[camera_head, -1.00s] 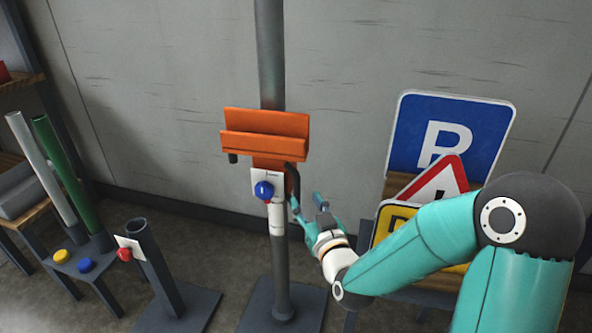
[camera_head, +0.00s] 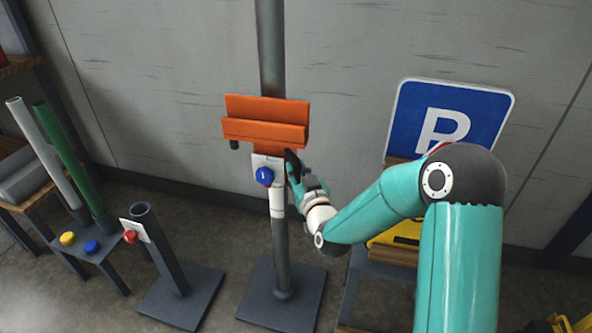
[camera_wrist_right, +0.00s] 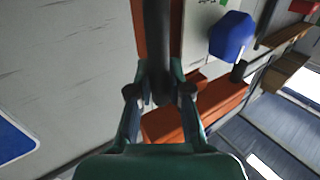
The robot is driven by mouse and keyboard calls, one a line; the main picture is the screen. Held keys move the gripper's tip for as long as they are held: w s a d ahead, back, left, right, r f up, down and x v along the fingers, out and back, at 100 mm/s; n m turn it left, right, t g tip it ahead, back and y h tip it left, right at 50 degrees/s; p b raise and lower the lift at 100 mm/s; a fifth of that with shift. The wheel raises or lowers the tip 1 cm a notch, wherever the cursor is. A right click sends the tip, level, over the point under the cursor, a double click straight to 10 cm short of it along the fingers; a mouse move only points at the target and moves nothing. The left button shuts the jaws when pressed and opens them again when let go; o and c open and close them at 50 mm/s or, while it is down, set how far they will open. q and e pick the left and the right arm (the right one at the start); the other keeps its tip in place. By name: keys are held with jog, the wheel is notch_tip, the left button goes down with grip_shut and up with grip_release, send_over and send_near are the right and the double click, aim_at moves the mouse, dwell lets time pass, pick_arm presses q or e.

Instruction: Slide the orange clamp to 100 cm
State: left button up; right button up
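The orange clamp (camera_head: 265,133) sits on a grey upright post (camera_head: 280,240), with a white plate and a blue knob (camera_head: 264,176) below its orange bracket. A black handle (camera_head: 291,164) hangs at the clamp's right side. My right gripper (camera_head: 296,172) is at this handle. In the right wrist view its two fingers (camera_wrist_right: 161,75) lie close on either side of the dark handle (camera_wrist_right: 158,35) and look shut on it. The blue knob (camera_wrist_right: 231,36) also shows there. My left gripper is in no view. I cannot read a scale on the post.
A shorter post with a red knob (camera_head: 129,237) stands at the left, near a small table with a yellow button (camera_head: 67,239) and a blue button (camera_head: 91,247). A blue parking sign (camera_head: 440,120) stands at the right, behind my right arm. The wall is close behind the post.

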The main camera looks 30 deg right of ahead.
aim_at(300, 139)
grip_shut()
notch_tip(300, 139, up, 11)
jog(key=shift+f+p, duration=0.1)
jog(key=shift+p, duration=0.85)
jog(key=shift+f, duration=0.1)
jog(key=o, duration=0.6)
grip_release()
jog(key=shift+f, duration=0.2)
